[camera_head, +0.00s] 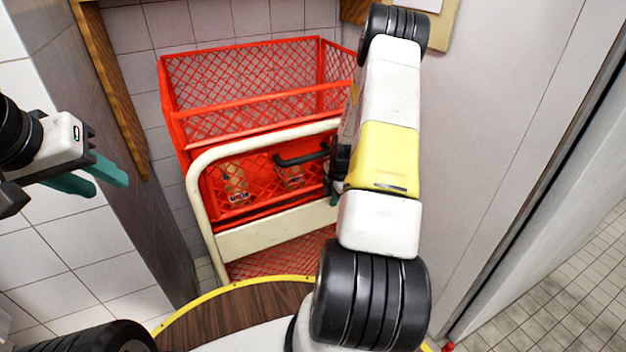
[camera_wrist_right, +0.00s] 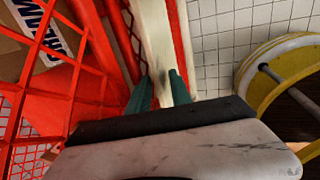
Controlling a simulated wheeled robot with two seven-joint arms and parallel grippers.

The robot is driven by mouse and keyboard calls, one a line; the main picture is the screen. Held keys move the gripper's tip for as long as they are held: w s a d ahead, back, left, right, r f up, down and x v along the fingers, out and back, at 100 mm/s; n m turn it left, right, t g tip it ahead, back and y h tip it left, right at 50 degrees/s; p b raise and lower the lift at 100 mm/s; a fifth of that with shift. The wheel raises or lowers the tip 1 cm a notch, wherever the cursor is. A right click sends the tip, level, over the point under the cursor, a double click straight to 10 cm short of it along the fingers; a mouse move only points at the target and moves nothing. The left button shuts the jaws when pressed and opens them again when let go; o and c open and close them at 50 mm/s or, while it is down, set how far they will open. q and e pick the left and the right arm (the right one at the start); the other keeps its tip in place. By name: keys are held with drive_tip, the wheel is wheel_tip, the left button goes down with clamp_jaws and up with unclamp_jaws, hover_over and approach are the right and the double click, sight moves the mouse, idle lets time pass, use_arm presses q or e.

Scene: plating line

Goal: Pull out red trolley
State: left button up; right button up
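The red trolley (camera_head: 262,98) stands in a tiled niche in the head view, a red mesh basket with a cream tubular handle frame (camera_head: 262,133) on its near side. Cartons (camera_head: 236,186) lie inside behind the mesh. My right gripper (camera_head: 334,188) is at the frame's right upright, largely hidden by my forearm. In the right wrist view its two teal fingers (camera_wrist_right: 160,90) lie close on either side of the cream upright (camera_wrist_right: 158,35), which fills the gap between them. My left gripper (camera_head: 110,184) is open and empty, left of the trolley and apart from it.
A grey wall panel (camera_head: 480,130) stands close at the right. A wooden-edged pillar (camera_head: 118,100) and tiled wall stand at the left. A round wooden surface with a yellow rim (camera_head: 225,318) is in front. Tiled floor (camera_head: 555,270) shows free at lower right.

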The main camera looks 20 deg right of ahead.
drive_tip(key=shift+f, duration=0.1)
clamp_jaws()
idle(1.4)
